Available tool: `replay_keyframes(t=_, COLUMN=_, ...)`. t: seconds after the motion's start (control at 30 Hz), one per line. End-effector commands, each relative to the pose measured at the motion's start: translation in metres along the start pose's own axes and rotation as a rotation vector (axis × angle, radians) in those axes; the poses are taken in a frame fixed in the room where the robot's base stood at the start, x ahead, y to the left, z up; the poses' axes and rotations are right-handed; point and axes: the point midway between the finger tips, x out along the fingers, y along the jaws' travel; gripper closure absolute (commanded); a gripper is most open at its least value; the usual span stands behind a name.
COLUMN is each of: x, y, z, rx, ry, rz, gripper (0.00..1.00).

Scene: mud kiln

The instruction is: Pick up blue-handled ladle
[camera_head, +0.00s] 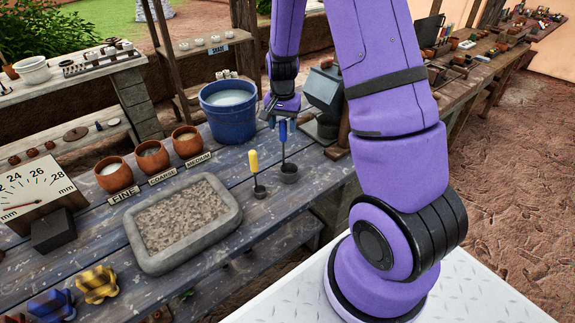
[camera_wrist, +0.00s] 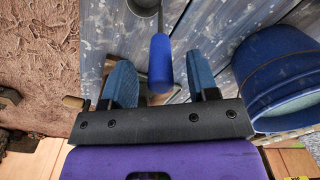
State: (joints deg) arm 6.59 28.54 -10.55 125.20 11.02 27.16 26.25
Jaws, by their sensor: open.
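The blue-handled ladle (camera_head: 283,131) stands upright on the grey-blue plank table (camera_head: 219,182), its dark cup at the bottom right of the blue bucket. In the wrist view the blue handle (camera_wrist: 160,63) shows between the two blue fingers of my open gripper (camera_wrist: 160,80), apart from both. In the head view my gripper (camera_head: 281,120) is just above and around the handle's top, pointing down. I cannot tell how far the handle reaches in between the fingers. A yellow-handled ladle (camera_head: 254,162) stands to the left of the blue one.
A blue bucket (camera_head: 228,122) of pale liquid stands close left of my gripper. A grey box-shaped device (camera_head: 322,88) is close on its right. A stone tray (camera_head: 150,262) of clay lies front left. Three terracotta pots (camera_head: 151,160) stand behind it.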

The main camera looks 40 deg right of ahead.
Motion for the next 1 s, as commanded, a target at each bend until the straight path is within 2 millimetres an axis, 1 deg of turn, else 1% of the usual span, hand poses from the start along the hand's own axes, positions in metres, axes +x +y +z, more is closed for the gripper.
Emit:
replay_keyframes(t=0.03, x=0.007, y=0.000, z=0.000, rx=0.001, ry=-0.001, rz=0.001, gripper=0.46)
replay_keyframes(t=0.13, x=0.015, y=0.000, z=0.000, rx=0.002, ry=-0.001, rz=0.000, gripper=0.46)
replay_keyframes(t=0.23, x=0.019, y=0.000, z=-0.001, rx=0.002, ry=0.000, rz=-0.001, gripper=0.46)
replay_keyframes(t=0.4, x=0.018, y=0.000, z=-0.001, rx=0.001, ry=0.001, rz=-0.001, gripper=0.46)
replay_keyframes(t=0.43, x=0.018, y=0.000, z=-0.001, rx=0.001, ry=0.001, rz=-0.001, gripper=0.48)
replay_keyframes(t=0.47, x=0.018, y=0.000, z=-0.001, rx=0.001, ry=0.001, rz=-0.001, gripper=0.55)
replay_keyframes(t=0.5, x=0.018, y=0.000, z=-0.001, rx=0.001, ry=0.001, rz=-0.001, gripper=0.64)
replay_keyframes(t=0.57, x=0.018, y=0.000, z=-0.001, rx=0.001, ry=0.001, rz=-0.001, gripper=0.78)
replay_keyframes(t=0.6, x=0.018, y=0.000, z=-0.001, rx=0.001, ry=0.001, rz=-0.001, gripper=0.87)
replay_keyframes(t=0.67, x=0.018, y=0.000, z=-0.001, rx=0.001, ry=0.001, rz=-0.001, gripper=1.00)
replay_keyframes(t=0.9, x=0.018, y=0.000, z=-0.001, rx=0.001, ry=0.001, rz=-0.001, gripper=1.00)
replay_keyframes(t=1.0, x=0.015, y=-0.001, z=-0.001, rx=0.001, ry=0.002, rz=-0.002, gripper=1.00)
